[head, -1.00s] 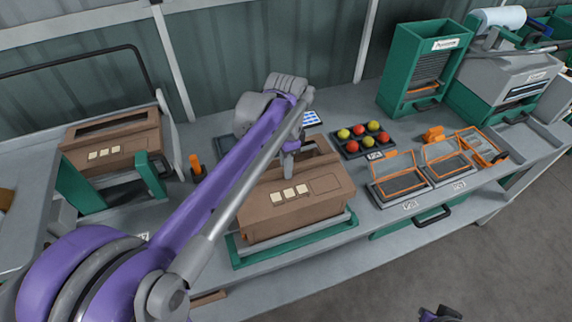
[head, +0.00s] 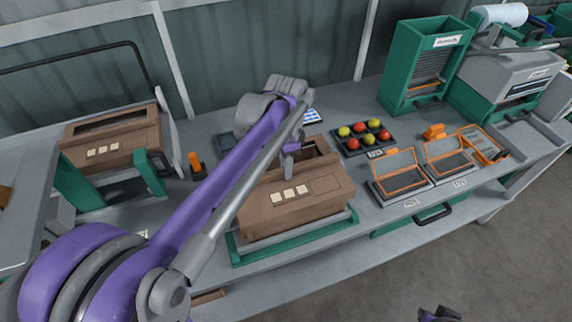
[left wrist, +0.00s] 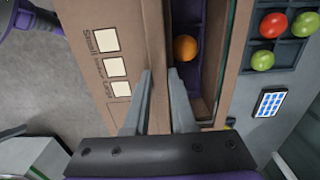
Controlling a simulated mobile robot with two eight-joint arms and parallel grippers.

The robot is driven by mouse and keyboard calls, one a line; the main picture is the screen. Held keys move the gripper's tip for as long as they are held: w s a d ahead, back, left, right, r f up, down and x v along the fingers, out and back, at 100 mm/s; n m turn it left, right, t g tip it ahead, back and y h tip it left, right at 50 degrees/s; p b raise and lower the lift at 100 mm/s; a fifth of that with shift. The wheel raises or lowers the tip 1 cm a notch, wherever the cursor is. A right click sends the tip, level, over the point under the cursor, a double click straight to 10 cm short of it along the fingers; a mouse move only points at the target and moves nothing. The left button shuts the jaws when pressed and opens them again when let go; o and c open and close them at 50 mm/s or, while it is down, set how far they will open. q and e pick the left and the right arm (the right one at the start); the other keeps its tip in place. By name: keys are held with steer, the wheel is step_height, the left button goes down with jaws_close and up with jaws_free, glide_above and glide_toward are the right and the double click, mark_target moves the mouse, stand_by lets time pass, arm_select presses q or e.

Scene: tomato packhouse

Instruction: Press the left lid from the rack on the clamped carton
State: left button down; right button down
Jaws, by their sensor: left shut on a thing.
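A brown lid (head: 318,187) with three pale label squares and a long window lies over the clamped carton (head: 290,223), above its green base. My left gripper (head: 291,160) reaches down into the window and is shut on the lid's inner edge. The left wrist view shows its fingers (left wrist: 160,72) on either side of the brown panel (left wrist: 125,25). Through the window I see a purple tray with an orange tomato (left wrist: 185,47). I cannot tell whether the lid is fully seated. Part of my right gripper (head: 438,313) shows at the bottom edge; its fingers are unclear.
Another brown piece (head: 110,145) with a window and labels stands between green posts at left. An orange-handled tool (head: 196,163) stands beside it. A tomato tray (head: 350,151), orange-framed trays (head: 402,190) and a green cabinet (head: 388,85) are to the right.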

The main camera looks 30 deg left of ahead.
arm_select(q)
steer(key=shift+f+b, duration=0.45)
steer(key=shift+f, duration=0.5)
arm_select(e)
steer(key=shift+s+f, duration=0.2)
steer(key=shift+f, duration=0.5)
arm_select(q)
steer(key=c, duration=0.7)
jaws_free()
steer(key=shift+c, duration=1.4)
arm_select(e)
steer(key=shift+r, duration=0.1)
